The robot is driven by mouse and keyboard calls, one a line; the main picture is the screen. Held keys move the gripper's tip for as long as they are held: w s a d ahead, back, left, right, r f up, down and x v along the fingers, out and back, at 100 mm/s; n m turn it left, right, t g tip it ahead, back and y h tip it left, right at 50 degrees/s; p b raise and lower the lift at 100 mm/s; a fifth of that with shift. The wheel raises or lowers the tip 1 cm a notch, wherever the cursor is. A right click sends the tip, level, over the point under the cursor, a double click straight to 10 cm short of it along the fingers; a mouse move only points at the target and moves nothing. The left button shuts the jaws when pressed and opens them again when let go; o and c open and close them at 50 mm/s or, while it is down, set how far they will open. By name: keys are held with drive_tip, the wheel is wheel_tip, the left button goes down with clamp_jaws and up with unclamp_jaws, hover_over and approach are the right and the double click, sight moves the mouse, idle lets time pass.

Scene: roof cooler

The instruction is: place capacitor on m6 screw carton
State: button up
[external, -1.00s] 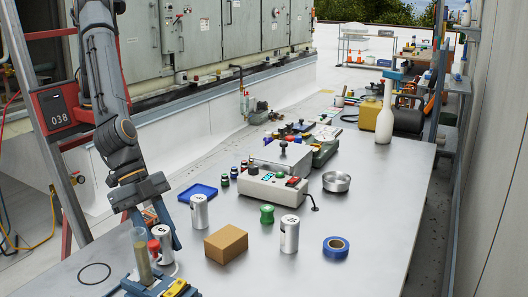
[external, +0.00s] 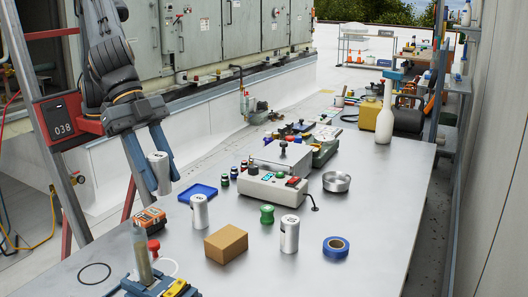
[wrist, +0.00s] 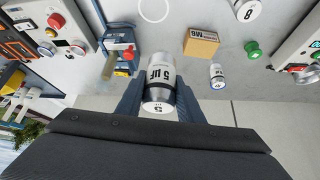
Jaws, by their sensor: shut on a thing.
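A silver capacitor marked 5 uF (wrist: 160,75) is held between the two fingers of my gripper (external: 152,165). In the external view this capacitor (external: 159,173) hangs upright in the air, left of the blue tray and clear of the bench. The M6 screw carton is a small brown cardboard box (external: 226,243) on the bench, right of and below my gripper in the external view. In the wrist view the carton (wrist: 201,45) shows its M6 label ahead and to the right of the held capacitor. Its top is bare.
Silver cans (external: 199,212) (external: 289,234) stand on either side of the carton. A green knob (external: 267,214), blue tape roll (external: 336,246), blue tray (external: 197,192) and grey control box (external: 272,186) are nearby. A clear cylinder (external: 142,255) stands front left.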

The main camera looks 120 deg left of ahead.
drive_tip(key=w+a+f+p, duration=0.1)
drive_tip(key=w+a+f, duration=0.2)
drive_tip(key=w+a, duration=0.6)
drive_tip(key=p, duration=0.2)
hover_over(226, 236)
wheel_tip(226, 236, down, 5)
drive_tip(key=shift+a+f+p, duration=0.1)
drive_tip(key=shift+f+p, duration=0.35)
drive_tip(key=shift+f, duration=1.95)
drive_tip(key=shift+f, duration=0.15)
drive_tip(key=o, duration=1.1)
